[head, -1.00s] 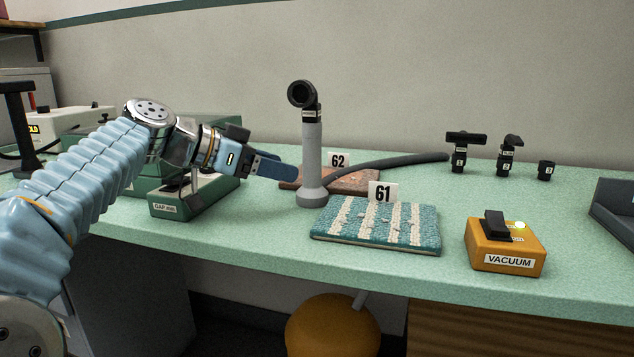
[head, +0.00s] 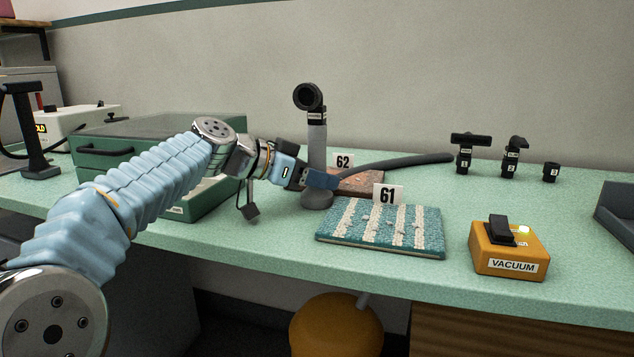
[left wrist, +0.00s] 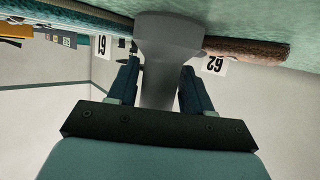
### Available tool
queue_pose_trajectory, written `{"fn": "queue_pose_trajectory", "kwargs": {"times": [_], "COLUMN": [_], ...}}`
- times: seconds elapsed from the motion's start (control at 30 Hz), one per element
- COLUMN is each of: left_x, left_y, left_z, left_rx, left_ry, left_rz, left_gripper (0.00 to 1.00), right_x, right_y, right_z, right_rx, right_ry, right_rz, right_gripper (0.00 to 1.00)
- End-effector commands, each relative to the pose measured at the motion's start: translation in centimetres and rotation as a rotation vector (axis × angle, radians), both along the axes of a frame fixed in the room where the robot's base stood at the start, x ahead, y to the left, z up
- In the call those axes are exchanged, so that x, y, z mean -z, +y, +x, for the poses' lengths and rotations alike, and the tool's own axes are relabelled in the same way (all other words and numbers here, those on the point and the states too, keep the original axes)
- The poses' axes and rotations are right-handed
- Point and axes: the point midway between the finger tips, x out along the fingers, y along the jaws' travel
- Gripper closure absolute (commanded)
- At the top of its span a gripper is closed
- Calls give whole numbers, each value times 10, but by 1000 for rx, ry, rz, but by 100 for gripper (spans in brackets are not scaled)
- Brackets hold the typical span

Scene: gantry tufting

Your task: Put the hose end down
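The hose end is an upright grey tube (head: 317,146) with a black angled mouth at its top and a flared grey foot. It stands on the green bench behind the teal-and-white striped tufted sample 61 (head: 380,226). My left gripper (head: 320,180) is at its lower part, with a finger crossing in front of the tube. In the left wrist view the flared grey tube (left wrist: 168,45) lies between the two spread dark blue fingers (left wrist: 160,80), with a slim gap at the left finger. My right gripper is not in view.
A grey hose (head: 400,162) runs right behind the samples. Brown sample 62 (head: 365,183) lies behind the tube. An orange VACUUM switch box (head: 508,262) and black fittings (head: 463,155) are to the right. A green case (head: 100,152) is at left. Bench between sample 61 and fittings is clear.

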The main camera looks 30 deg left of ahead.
Motion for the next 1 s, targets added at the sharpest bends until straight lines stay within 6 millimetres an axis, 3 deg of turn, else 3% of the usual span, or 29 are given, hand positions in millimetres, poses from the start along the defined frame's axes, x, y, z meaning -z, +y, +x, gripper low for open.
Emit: {"fn": "queue_pose_trajectory", "kwargs": {"times": [0.03, 0.3, 0.67, 0.83, 1.0], "left_x": [0, 0, -9, -36, -88], "left_y": [0, 0, 0, 0, -1], "left_z": [0, 0, 0, 0, 0], "left_rx": [0, 0, 1, 2, 4], "left_ry": [0, 0, -3, -4, -6], "left_rz": [0, 0, 1, 2, 1], "left_gripper": [59, 99, 100, 100, 100], "right_x": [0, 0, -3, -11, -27], "right_y": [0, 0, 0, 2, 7], "right_z": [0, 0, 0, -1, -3], "right_rx": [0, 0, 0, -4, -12], "right_ry": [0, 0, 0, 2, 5], "right_rz": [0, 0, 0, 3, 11], "right_gripper": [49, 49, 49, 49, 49]}}
